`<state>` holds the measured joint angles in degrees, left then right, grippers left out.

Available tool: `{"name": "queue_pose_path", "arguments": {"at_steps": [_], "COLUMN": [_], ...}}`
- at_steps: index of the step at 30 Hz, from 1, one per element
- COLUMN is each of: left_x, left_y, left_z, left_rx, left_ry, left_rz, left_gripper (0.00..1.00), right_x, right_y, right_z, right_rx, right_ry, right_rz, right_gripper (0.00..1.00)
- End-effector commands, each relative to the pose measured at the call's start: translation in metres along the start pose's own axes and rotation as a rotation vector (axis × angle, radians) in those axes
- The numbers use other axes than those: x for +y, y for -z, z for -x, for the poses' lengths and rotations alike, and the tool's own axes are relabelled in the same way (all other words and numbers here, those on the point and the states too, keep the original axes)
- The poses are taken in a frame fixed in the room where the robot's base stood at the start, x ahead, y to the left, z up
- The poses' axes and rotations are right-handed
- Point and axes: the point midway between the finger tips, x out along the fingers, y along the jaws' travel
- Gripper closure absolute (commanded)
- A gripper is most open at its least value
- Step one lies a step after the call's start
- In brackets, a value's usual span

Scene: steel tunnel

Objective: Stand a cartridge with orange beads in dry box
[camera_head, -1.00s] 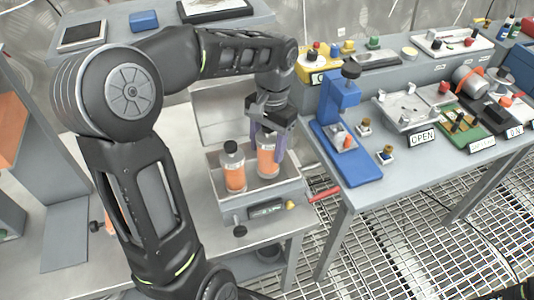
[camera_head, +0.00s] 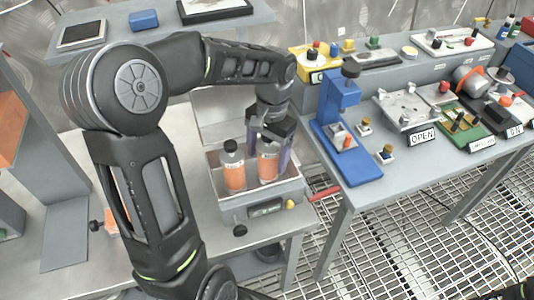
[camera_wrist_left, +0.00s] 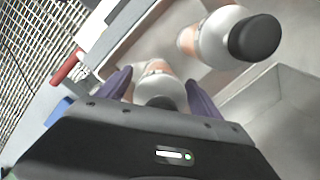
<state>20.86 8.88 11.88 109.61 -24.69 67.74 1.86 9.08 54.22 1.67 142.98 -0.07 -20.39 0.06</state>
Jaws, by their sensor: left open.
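The dry box (camera_head: 262,207) is the grey open box on the left bench, its raised lid behind it. Two clear cartridges with orange beads and black caps stand upright in it. The left cartridge (camera_head: 234,168) is free of the gripper. My left gripper (camera_head: 269,156) is open, with its purple fingers on either side of the right cartridge (camera_head: 267,168). In the left wrist view that cartridge (camera_wrist_left: 159,82) shows between the spread fingers, its lower part hidden; the other cartridge (camera_wrist_left: 218,38) stands beside it. My right gripper is not in view.
Another orange item with a black knob or cap (camera_head: 112,220) lies left, partly behind my arm. A red handle (camera_head: 326,192) sticks out right of the box. A blue press (camera_head: 340,125) stands on the right bench.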

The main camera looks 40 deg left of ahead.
Motion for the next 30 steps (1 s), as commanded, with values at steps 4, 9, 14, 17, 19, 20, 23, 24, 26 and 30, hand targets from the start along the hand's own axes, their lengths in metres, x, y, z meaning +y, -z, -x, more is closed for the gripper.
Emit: {"name": "queue_pose_path", "arguments": {"at_steps": [4,9,14,17,19,20,23,24,26,30], "left_x": [0.0,0.0,0.0,0.0,0.0,0.0,0.0,0.0,0.0,0.0], "left_y": [0.0,0.0,0.001,0.001,0.001,0.0,0.0,-0.001,-0.001,-0.001], "left_z": [0.0,0.008,0.029,0.049,0.065,0.074,0.098,0.107,0.115,0.123], "left_rx": [0.0,0.003,0.004,0.006,0.006,0.005,0.004,0.002,0.001,0.0], "left_ry": [0.0,0.001,0.001,0.002,0.001,0.0,0.0,0.0,0.0,0.0], "left_rz": [0.0,0.0,0.0,0.0,0.001,0.0,0.0,0.0,-0.001,-0.001], "left_gripper": [0.25,0.25,0.25,0.25,0.25,0.25,0.25,0.25,0.25,0.25], "right_x": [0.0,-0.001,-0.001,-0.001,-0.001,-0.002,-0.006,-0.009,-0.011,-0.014], "right_y": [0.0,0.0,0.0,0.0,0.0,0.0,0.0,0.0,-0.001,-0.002], "right_z": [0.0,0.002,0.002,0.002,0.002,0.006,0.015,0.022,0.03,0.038], "right_rx": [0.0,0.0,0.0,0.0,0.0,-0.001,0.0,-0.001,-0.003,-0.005], "right_ry": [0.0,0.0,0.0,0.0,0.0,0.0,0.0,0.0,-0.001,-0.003], "right_rz": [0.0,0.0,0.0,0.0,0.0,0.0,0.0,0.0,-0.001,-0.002], "right_gripper": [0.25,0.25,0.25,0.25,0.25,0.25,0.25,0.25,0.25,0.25]}}
